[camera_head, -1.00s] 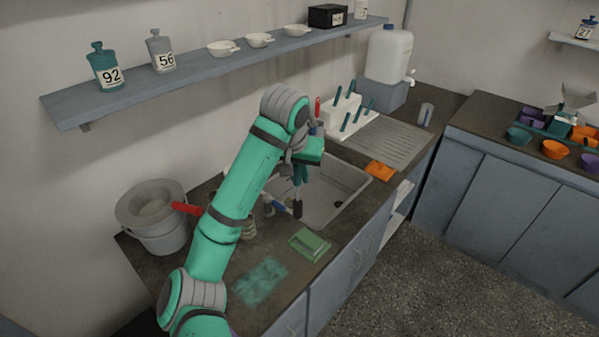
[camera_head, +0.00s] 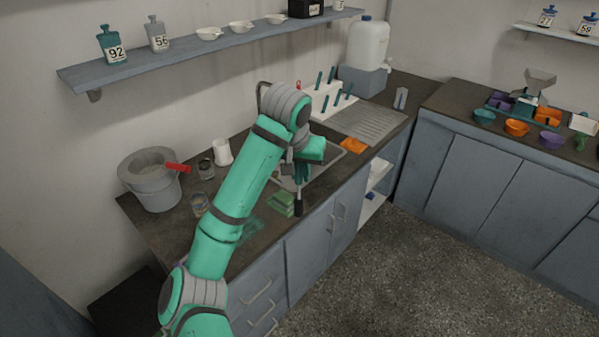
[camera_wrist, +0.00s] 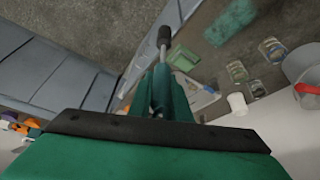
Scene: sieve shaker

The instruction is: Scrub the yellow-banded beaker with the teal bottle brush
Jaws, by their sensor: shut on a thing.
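My gripper (camera_head: 302,172) is shut on a bottle brush and points down near the sink's front edge. The brush's dark head (camera_head: 299,208) sticks out below the fingers; it also shows in the wrist view (camera_wrist: 163,36). Most of its handle is hidden between my fingers. A glass beaker (camera_head: 198,203) with a coloured band stands left of my arm. Another clear beaker (camera_head: 206,168) stands behind it. The wrist view shows several glass vessels, one nearest the teal stain (camera_wrist: 272,48). I cannot tell for sure which band is yellow. The brush is apart from them.
A grey bucket (camera_head: 150,186) with a red-handled tool and a white cup (camera_head: 222,152) stand left of my arm. The sink (camera_head: 328,166), white rack (camera_head: 322,101) and orange item (camera_head: 353,146) are beyond.

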